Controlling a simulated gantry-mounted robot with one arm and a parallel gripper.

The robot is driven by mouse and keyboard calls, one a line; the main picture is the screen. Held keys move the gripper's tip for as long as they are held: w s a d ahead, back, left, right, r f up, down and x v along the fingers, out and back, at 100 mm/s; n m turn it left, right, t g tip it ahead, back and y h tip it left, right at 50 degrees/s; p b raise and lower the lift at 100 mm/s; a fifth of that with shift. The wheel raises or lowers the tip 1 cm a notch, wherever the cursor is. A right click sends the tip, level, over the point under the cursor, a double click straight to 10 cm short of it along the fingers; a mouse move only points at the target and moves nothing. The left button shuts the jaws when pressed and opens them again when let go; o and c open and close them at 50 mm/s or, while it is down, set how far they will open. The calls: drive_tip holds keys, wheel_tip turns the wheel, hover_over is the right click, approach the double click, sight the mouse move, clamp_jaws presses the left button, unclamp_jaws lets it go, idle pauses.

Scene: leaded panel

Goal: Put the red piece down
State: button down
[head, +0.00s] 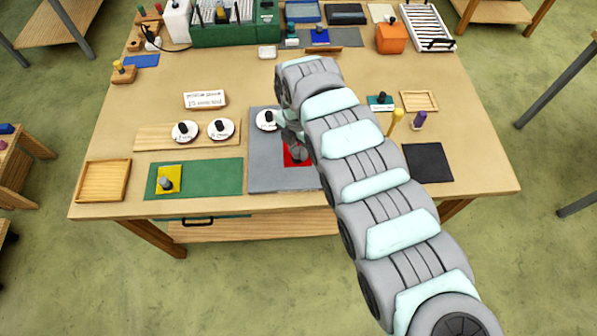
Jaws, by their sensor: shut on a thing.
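The red piece (290,159) is a flat red square, seen at the front right of the grey board (262,179). My gripper (296,152) is over it and shut on it, at what looks like its grey knob. My arm covers the piece's right side and part of the board. Whether the piece touches the board or hangs just above it cannot be told from this view.
A white round piece (264,120) with a dark knob sits at the board's back. To the left are a green mat (215,176) with a yellow piece (173,175) and a wooden board (154,137) with two white discs. A black mat (428,162) lies right.

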wheel_tip(320, 180, down, 9)
drive_tip(key=shift+r+p, duration=0.1)
drive_tip(key=shift+p, duration=0.2)
wheel_tip(320, 180, down, 3)
drive_tip(key=shift+f, duration=0.15)
drive_tip(key=shift+f, duration=0.1)
drive_tip(key=c, duration=1.1)
unclamp_jaws()
